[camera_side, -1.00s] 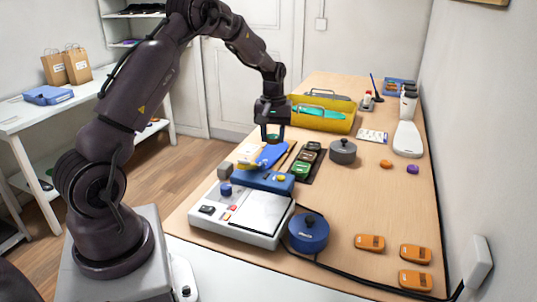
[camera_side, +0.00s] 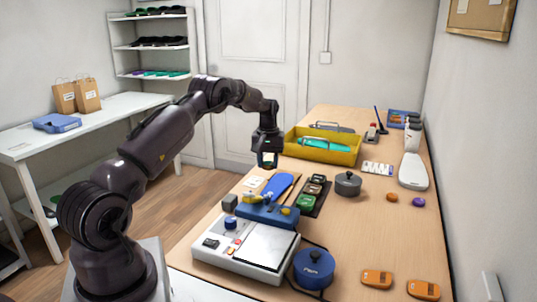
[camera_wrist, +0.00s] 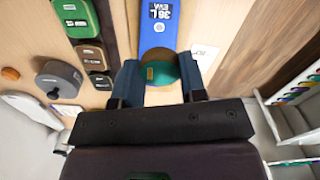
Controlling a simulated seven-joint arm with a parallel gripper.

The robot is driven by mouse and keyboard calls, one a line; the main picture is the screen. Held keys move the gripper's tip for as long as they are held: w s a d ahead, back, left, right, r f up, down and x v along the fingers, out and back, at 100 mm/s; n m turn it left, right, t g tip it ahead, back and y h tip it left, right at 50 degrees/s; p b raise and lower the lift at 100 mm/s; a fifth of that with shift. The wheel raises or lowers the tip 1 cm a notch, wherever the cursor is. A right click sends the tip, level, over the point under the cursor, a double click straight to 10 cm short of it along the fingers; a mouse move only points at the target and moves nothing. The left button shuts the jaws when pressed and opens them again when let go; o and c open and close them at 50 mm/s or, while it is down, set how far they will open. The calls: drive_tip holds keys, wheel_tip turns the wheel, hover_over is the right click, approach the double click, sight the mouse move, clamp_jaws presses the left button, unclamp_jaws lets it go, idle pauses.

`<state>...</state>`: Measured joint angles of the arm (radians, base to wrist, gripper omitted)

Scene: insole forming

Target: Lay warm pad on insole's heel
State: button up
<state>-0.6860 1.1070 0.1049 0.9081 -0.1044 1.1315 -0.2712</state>
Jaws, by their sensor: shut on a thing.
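The blue insole (camera_side: 278,186) lies on the bench behind the blue fixture of the white machine. It also shows in the wrist view (camera_wrist: 158,35), with a "38 L EVA" label. The round green pad (camera_wrist: 157,85) has a tan label. My gripper (camera_wrist: 158,73) is shut on the pad, with a finger on each side. In the side view my gripper (camera_side: 267,162) is raised above the bench near the insole's far end. In the wrist view the pad covers the insole's near end from sight. I cannot tell the exact gap between pad and insole.
Several small green and brown blocks sit on a dark tray (camera_side: 323,198) right of the insole. A grey lidded pot (camera_side: 348,183) and a yellow bin (camera_side: 343,155) stand nearby. The white machine (camera_side: 246,247) and a blue pot (camera_side: 313,268) are in front.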

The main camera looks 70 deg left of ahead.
drive_tip(key=shift+f, duration=4.75)
drive_tip(key=shift+f, duration=0.25)
drive_tip(key=o, duration=1.4)
drive_tip(key=shift+r, duration=4.05)
